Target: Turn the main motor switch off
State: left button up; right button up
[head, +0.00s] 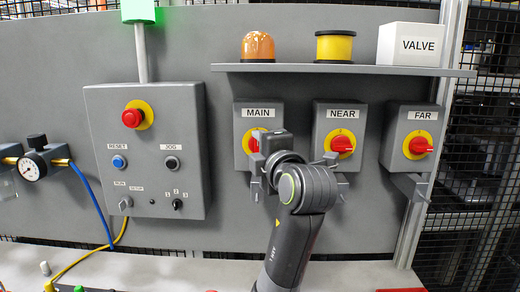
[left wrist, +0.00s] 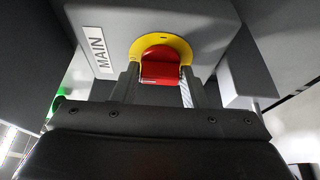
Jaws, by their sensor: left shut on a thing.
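The main motor switch is a grey box labelled MAIN (head: 244,124) with a red handle on a yellow disc, mounted on the grey panel. My left gripper (head: 262,150) is in front of it and hides most of the handle in the head view. In the left wrist view the red handle (left wrist: 160,72) sits between the two fingers of my left gripper (left wrist: 160,88), with the yellow disc (left wrist: 162,44) behind it. The gripper is shut on the handle. My right gripper is not in view.
The NEAR switch (head: 340,146) and FAR switch (head: 418,147) are to the right. A shelf (head: 340,69) above carries an orange beacon (head: 258,46), a yellow spool (head: 334,46) and a VALVE box (head: 408,44). A control box (head: 146,150) with a red button is at left.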

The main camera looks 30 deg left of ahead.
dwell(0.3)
pick_arm(q)
jog(key=o, duration=0.9)
jog(key=shift+w, duration=0.1)
jog(key=b+v, duration=1.3)
jog(key=v, duration=0.4)
jog(key=shift+d+r, duration=0.1)
jog(key=shift+d, duration=0.05)
